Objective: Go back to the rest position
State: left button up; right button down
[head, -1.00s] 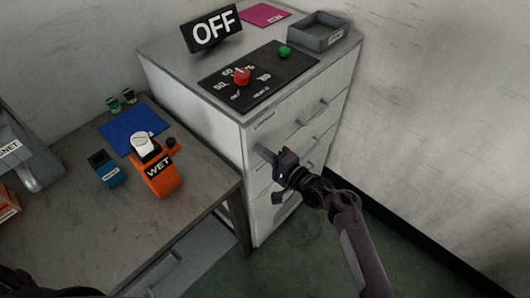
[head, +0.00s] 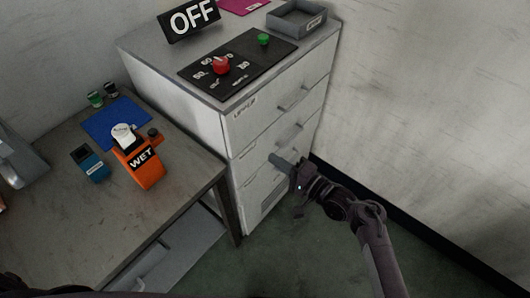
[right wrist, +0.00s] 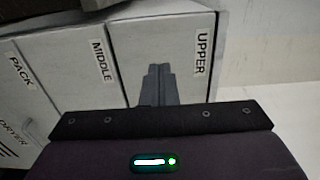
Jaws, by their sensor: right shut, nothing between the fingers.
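My right gripper (head: 277,160) is shut and empty. In the head view it hangs in front of the white drawer cabinet (head: 275,122), beside the lower drawers and apart from them as far as I can tell. In the right wrist view its closed fingers (right wrist: 158,85) point toward the drawer fronts labelled UPPER (right wrist: 201,54) and MIDDLE (right wrist: 101,61). My left gripper is not in view.
On the cabinet top are a black panel with a red knob (head: 221,65) and green button (head: 263,40), an OFF sign (head: 193,18) and a grey tray (head: 297,31). The left table holds an orange WET device (head: 144,168) and a blue mat (head: 100,132). Floor at right is clear.

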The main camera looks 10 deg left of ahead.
jog(key=s+d+f+n+g+h, duration=0.1)
jog(key=s+d+f+h, duration=0.25)
jog(key=f, duration=0.55)
jog(key=s+d+f+n+h, duration=0.1)
jog(key=s+d+f+h, duration=0.2)
jog(key=f, duration=0.7)
jog(key=s+d+f+g+h, duration=0.15)
jog(key=s+d+f, duration=0.3)
jog(key=f, duration=0.45)
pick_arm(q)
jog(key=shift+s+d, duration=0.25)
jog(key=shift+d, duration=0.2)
pick_arm(e)
jog(key=s+d+f+n+g+h, duration=0.2)
jog(key=s+d+f, duration=0.2)
jog(key=s, duration=0.6)
jog(key=s+d+f+n+g+h, duration=0.2)
jog(key=s+d+f, duration=0.3)
jog(key=s, duration=0.5)
jog(key=s+d+f+n+g+h, duration=0.2)
jog(key=s+d+f+n+h, duration=0.1)
jog(key=s+f, duration=0.5)
jog(key=shift+s+d+f, duration=0.15)
jog(key=shift+s+d, duration=0.7)
jog(key=shift+s, duration=0.15)
jog(key=shift+g, duration=0.25)
